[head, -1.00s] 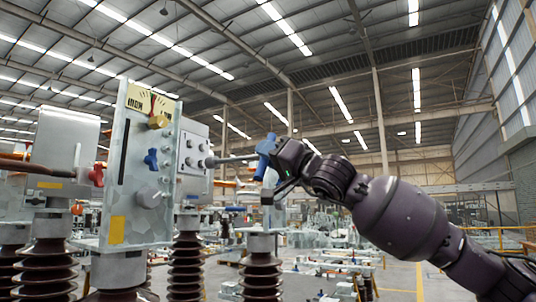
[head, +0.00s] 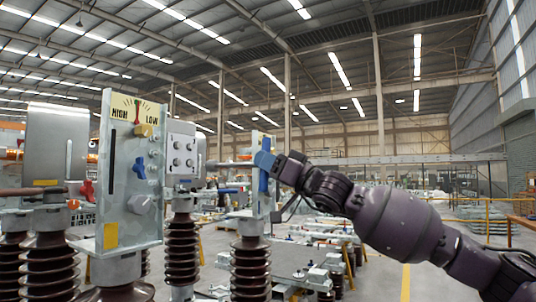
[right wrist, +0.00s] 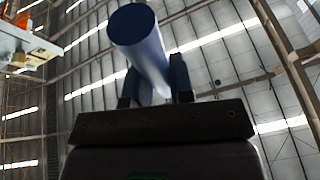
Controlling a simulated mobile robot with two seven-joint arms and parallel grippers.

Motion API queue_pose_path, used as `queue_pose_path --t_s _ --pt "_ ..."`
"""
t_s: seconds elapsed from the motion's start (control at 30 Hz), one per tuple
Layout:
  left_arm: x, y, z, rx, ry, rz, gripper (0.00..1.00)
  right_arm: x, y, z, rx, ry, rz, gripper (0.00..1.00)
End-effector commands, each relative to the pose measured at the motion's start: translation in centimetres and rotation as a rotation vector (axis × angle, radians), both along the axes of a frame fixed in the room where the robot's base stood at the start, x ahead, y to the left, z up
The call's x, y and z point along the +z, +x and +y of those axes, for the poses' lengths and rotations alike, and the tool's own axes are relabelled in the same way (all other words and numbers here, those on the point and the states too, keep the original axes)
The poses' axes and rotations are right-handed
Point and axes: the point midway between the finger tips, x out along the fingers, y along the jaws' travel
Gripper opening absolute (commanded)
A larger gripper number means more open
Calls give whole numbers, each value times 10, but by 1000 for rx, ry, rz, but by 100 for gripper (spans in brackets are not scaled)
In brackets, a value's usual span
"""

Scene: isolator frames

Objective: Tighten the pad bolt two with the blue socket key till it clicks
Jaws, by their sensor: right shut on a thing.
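The blue socket key (head: 264,160) is held in my right gripper (head: 277,168), which is shut on its blue handle. Its grey shaft points left towards the bolt pad (head: 181,150), a pale plate with several dark bolts. The shaft's tip is near the pad's right edge; I cannot tell whether it sits on a bolt, or which bolt is number two. In the right wrist view the blue handle (right wrist: 141,40) stands between the dark fingers; the socket end is not seen there. My left gripper is not in view.
A grey panel (head: 118,210) with a HIGH/LOW dial (head: 139,112), a blue knob (head: 138,168) and a yellow knob (head: 143,131) stands left of the pad. A red handle (head: 87,190) is behind it. Brown ribbed insulators (head: 250,268) stand below.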

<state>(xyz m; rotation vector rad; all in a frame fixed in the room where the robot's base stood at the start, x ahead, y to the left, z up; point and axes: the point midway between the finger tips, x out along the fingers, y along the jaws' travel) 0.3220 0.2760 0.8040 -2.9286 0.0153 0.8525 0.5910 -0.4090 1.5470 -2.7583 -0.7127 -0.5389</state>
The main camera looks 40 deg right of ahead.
Motion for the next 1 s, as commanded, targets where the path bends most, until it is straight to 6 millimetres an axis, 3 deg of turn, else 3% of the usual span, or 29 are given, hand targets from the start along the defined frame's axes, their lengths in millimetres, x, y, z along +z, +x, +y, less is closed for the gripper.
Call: queue_pose_path --t_s 0.17,0.33,1.0 --pt "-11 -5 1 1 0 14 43 8 -9 10 14 -79 -33 0" --pt "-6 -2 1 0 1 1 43 9 -9 11 7 -127 -53 0" --pt "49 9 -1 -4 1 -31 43 12 25 26 9 -128 -54 0"
